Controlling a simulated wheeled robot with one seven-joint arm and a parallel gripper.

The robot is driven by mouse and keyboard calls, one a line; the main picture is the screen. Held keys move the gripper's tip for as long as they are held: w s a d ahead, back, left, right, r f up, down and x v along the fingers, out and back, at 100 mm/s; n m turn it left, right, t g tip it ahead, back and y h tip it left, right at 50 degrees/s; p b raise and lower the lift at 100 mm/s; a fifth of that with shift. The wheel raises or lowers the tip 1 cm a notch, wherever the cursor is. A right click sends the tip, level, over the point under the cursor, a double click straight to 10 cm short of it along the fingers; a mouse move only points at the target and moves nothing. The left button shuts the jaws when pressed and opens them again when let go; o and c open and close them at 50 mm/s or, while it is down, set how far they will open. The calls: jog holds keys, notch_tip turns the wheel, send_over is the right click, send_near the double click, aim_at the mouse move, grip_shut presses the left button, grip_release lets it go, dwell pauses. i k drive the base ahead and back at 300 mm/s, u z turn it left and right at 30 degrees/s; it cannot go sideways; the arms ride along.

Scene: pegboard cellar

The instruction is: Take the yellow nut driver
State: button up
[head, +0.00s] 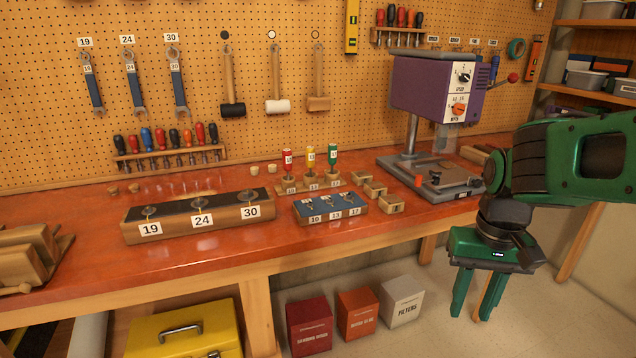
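The yellow nut driver (310,160) stands upright in a low wooden stand (305,187) on the bench, between a red nut driver (288,165) and a green nut driver (332,159). A white label is on each handle, and numbered labels are on the stand's front. My gripper (479,307) hangs at the lower right, in front of the bench edge, with its green fingers pointing down. The fingers are apart with nothing between them. It is well to the right of the yellow nut driver and nearer the camera.
A blue-topped block (330,205) with small metal parts stands in front of the nut drivers. A long block (200,218) labelled 19, 24, 30 lies left. Small wooden blocks (391,204) and a purple drill press (428,90) stand right. Pegboard with hanging tools rises behind.

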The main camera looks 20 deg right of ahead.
aim_at(309, 150)
jog(key=z, duration=0.1)
jog(key=k, duration=0.1)
jog(key=z, duration=0.45)
jog(key=i, duration=1.05)
jog(key=u, duration=0.55)
